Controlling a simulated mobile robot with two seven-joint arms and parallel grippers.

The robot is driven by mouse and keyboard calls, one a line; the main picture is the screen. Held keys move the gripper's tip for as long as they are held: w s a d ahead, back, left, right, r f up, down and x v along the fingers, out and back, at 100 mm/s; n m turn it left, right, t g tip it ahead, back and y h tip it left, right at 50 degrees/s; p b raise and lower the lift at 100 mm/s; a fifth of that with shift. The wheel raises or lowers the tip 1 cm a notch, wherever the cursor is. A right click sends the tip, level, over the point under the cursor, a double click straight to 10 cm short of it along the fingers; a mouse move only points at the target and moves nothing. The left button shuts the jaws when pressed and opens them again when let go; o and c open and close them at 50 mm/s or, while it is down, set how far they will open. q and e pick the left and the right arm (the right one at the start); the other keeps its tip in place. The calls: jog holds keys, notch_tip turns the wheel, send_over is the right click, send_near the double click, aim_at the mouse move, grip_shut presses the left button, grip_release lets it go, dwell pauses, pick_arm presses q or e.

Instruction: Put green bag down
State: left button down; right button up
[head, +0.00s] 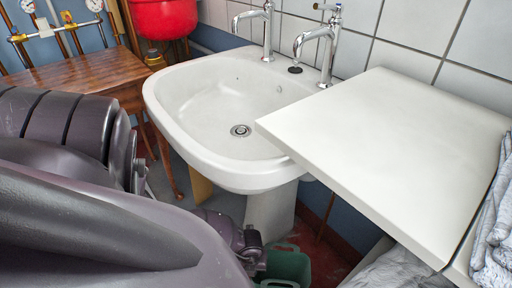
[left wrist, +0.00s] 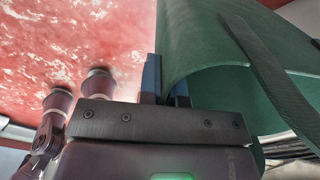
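The green bag (head: 288,266) shows at the bottom of the head view, low beside the sink's pedestal, partly cut off by the frame edge. My left gripper (head: 257,262) is at the bag's left side, and its fingertips are hard to make out there. In the left wrist view, the gripper's fingers (left wrist: 164,85) close on the rim of the green bag (left wrist: 215,85), which spreads to the right with a dark strap across it. I cannot tell whether the bag touches the floor. My right gripper is in neither view.
A white sink (head: 215,110) on a pedestal (head: 270,213) stands mid-view. A white worktop (head: 385,140) juts out to its right, with grey cloth (head: 495,220) at its edge. A wooden table (head: 80,75) stands at left. The worn red floor (left wrist: 70,45) shows clear beside the bag.

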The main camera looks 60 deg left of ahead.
pick_arm(q)
notch_tip(320, 180, down, 3)
jog(key=shift+b, duration=0.65)
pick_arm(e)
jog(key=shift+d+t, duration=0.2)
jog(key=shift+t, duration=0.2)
pick_arm(q)
jog(key=shift+f, duration=0.15)
jog(key=c, duration=1.3)
grip_release()
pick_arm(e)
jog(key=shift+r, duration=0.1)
